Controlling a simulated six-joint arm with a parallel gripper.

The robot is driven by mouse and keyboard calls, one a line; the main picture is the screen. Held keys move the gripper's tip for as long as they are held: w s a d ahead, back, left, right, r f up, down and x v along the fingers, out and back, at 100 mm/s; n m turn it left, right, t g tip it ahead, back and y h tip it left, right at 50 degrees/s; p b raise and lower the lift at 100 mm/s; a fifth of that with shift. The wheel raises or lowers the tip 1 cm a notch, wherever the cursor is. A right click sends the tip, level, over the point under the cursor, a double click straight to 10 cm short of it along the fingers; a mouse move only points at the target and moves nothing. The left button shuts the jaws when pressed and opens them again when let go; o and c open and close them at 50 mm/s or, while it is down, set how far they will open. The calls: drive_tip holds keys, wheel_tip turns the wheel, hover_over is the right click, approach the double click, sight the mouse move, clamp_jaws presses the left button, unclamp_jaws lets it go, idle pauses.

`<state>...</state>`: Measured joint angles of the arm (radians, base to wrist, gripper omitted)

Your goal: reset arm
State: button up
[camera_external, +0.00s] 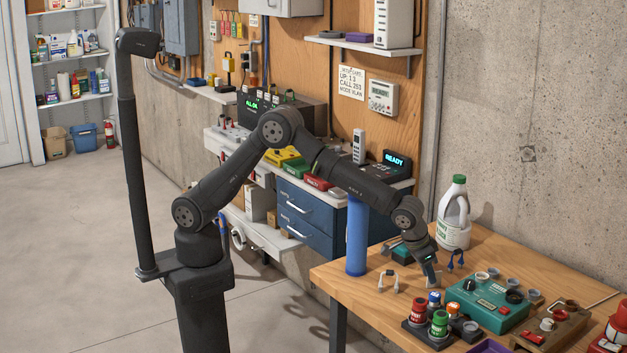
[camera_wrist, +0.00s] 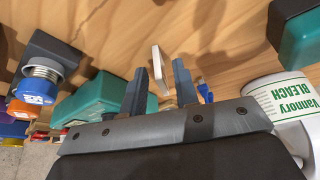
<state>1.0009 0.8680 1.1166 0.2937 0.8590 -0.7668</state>
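My gripper (camera_external: 430,278) hangs low over the wooden workbench (camera_external: 350,288), pointing down, between the bleach bottle and the teal control box. In the wrist view my gripper (camera_wrist: 162,85) shows two grey fingers standing apart. A small white piece (camera_wrist: 158,68) appears between and beyond the fingertips. I see no clear contact with it. My arm reaches right from its dark pedestal, with the elbow raised and the forearm sloping down to the bench.
A white bleach bottle (camera_external: 454,215) stands behind my gripper. A blue cylinder (camera_external: 356,235) stands left. A teal control box (camera_external: 488,304), red and green capped bottles (camera_external: 439,323) and a white pronged piece (camera_external: 388,281) are nearby. Open floor (camera_external: 75,240) lies left.

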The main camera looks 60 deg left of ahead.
drive_tip(key=s+d+r, duration=0.2)
drive_tip(key=s+r, duration=1)
drive_tip(key=w+a+r+n+y, duration=0.1)
drive_tip(key=w+a+n, duration=0.1)
drive_tip(key=w+a, duration=0.9)
drive_tip(key=w+a+r+n+y, duration=0.1)
drive_tip(key=w+a+n, duration=0.2)
drive_tip(key=w+a, duration=0.85)
drive_tip(key=w+a+r+n, duration=0.1)
drive_tip(key=w+a, duration=0.4)
drive_tip(key=a, duration=0.3)
drive_tip(key=w+a+r+n, duration=0.1)
drive_tip(key=w+a, duration=0.4)
drive_tip(key=a, duration=0.4)
drive_tip(key=w+a+r+n+y, duration=0.1)
drive_tip(key=w+a, duration=0.3)
drive_tip(key=a, duration=0.5)
drive_tip(key=shift+w+n, duration=0.4)
